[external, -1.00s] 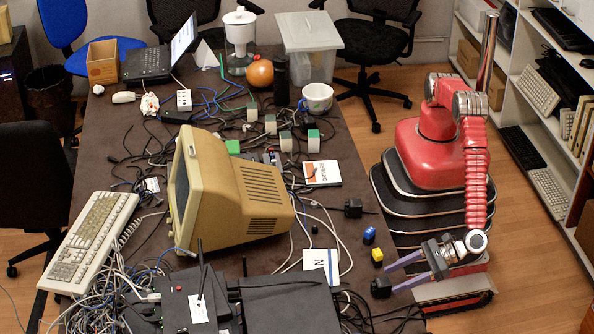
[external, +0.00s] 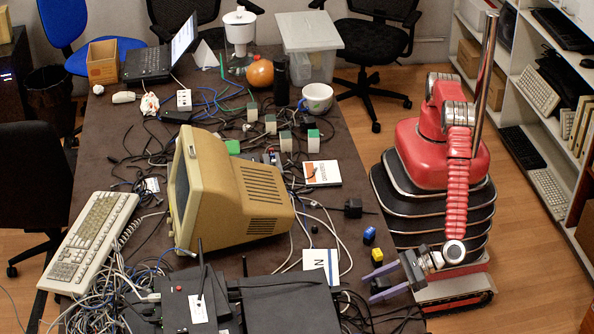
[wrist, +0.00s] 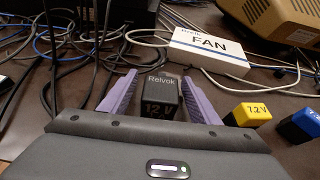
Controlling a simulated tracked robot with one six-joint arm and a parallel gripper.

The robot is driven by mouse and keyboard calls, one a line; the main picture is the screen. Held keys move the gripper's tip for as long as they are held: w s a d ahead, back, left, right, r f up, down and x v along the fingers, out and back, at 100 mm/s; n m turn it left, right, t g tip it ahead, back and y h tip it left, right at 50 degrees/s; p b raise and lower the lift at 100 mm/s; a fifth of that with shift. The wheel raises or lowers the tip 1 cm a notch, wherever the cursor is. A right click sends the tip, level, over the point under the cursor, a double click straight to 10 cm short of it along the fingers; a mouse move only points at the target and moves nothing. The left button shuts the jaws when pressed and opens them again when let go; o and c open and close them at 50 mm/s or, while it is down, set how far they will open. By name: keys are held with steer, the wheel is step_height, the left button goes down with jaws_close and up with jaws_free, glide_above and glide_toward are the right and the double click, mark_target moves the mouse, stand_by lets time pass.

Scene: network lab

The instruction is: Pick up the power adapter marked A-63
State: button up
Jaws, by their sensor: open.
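A black power adapter (wrist: 160,97) printed "Relvok" and "12 V" stands between the two purple fingers of my gripper (wrist: 163,74) in the wrist view. I see no A-63 mark on the faces that show. The fingers are apart, one on each side of it; whether either touches it I cannot tell. In the external view my gripper (external: 368,289) is at the table's right edge, where its fingers partly hide this adapter. Another black adapter (external: 353,207) lies farther back on the table; its marking is too small to read.
A yellow block (wrist: 247,114) marked 7.2 V and a blue block (wrist: 300,126) sit right of my fingers. A white box (wrist: 208,50) lettered FAN lies beyond. Cables run behind and left of the adapter. A beige monitor (external: 235,195) stands mid-table.

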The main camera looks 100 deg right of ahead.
steer(key=shift+x, duration=1.05)
steer(key=c, duration=1.2)
